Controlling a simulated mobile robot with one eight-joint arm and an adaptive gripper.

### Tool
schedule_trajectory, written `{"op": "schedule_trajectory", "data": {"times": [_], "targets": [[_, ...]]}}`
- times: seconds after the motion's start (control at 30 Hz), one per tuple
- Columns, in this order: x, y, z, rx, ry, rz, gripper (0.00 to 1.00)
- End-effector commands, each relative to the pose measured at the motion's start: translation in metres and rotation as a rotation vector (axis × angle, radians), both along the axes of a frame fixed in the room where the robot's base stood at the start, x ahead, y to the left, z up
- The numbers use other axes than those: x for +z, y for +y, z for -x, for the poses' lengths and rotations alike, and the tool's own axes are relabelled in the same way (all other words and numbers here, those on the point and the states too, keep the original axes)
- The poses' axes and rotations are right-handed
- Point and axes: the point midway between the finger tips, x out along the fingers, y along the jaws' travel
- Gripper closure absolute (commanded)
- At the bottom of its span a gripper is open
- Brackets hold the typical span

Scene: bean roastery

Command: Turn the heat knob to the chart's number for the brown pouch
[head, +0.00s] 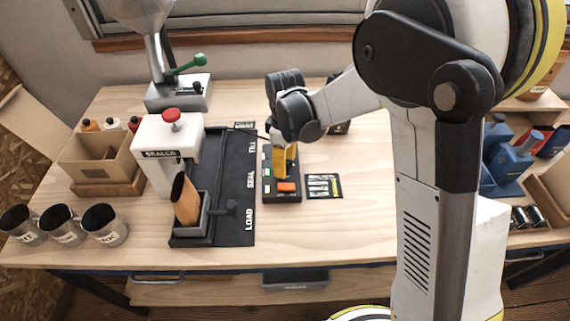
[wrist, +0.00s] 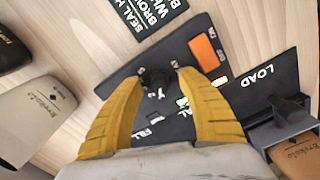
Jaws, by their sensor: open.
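The heat knob (wrist: 157,80) is a small black dial on the black control panel (wrist: 118,98). My gripper (wrist: 158,77) is open, with its yellow fingertips on either side of the knob and apparently clear of it. In the head view my gripper (head: 283,160) is over the panel (head: 285,197) and hides the knob. The chart (head: 323,187) is a black card right of the panel. In the wrist view the chart (wrist: 150,12) is cut off, its numbers out of frame. The brown pouch (head: 186,203) stands in a black holder; its edge shows in the wrist view (wrist: 303,150).
An orange switch (head: 287,187) is on the panel, close to my fingers. The white sealer (head: 160,150) with a red knob stands left, beside a black track marked LOAD, SEAL and FILL (head: 240,185). Several metal cups (head: 105,225) stand front left.

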Motion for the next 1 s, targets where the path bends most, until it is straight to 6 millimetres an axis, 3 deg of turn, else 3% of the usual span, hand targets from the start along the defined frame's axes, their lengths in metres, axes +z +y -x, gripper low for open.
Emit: {"op": "schedule_trajectory", "data": {"times": [0.17,0.2,0.33,0.37,0.73,1.0], "targets": [[0.0004,0.0000,0.0000,0.000,0.000,0.000,0.54],[0.0004,0.0000,0.0000,0.000,0.000,0.000,0.58],[0.0005,0.0000,0.0000,0.000,0.000,0.000,0.98],[0.0005,0.0000,0.0000,0.000,0.000,0.000,1.00],[0.0005,0.0000,0.0001,-0.038,0.000,0.000,1.00],[0.0003,0.0000,0.0000,-0.200,0.000,0.000,1.00]]}}
